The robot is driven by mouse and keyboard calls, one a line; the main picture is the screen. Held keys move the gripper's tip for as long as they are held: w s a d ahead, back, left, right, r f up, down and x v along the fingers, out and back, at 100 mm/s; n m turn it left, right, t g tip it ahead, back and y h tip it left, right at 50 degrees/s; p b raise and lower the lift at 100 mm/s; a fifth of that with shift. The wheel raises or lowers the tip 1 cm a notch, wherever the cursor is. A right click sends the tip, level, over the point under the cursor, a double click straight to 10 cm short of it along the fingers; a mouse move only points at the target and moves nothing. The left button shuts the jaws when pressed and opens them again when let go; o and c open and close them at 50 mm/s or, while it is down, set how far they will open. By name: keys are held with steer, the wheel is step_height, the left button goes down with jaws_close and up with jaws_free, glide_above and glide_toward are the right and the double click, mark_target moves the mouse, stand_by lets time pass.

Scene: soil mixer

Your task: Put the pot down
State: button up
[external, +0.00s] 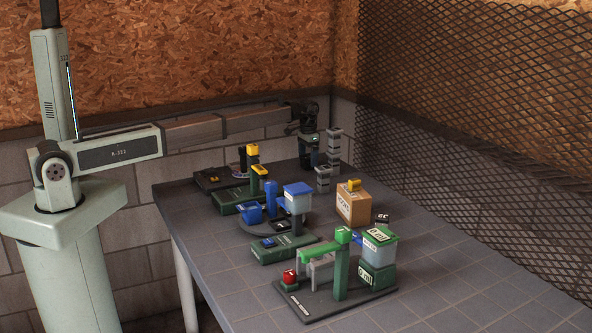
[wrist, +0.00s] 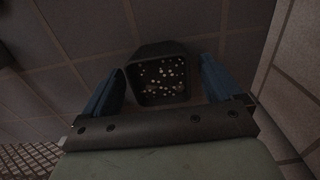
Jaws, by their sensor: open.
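The pot (wrist: 160,51) is dark and squarish, and holds dark soil with white specks, seen from above in the wrist view. My gripper (wrist: 163,74) is open, with one blue finger on each side of the pot. A small gap shows between the right finger and the pot; the left finger is very close to it, and contact there is unclear. In the external view my gripper (external: 312,158) points down at the far end of the table. The pot is small and dark there and hard to separate from the fingers.
Grey stacked blocks (external: 334,145) stand just right of my gripper, with a shorter stack (external: 323,180) in front. A cardboard box (external: 353,206), a blue-topped machine (external: 298,198) and a green-topped machine (external: 379,249) stand nearer. The front right of the table (external: 470,295) is clear.

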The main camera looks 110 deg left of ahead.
step_height(320, 180, up, 12)
steer(key=shift+r, duration=0.15)
stand_by(0.4)
stand_by(0.5)
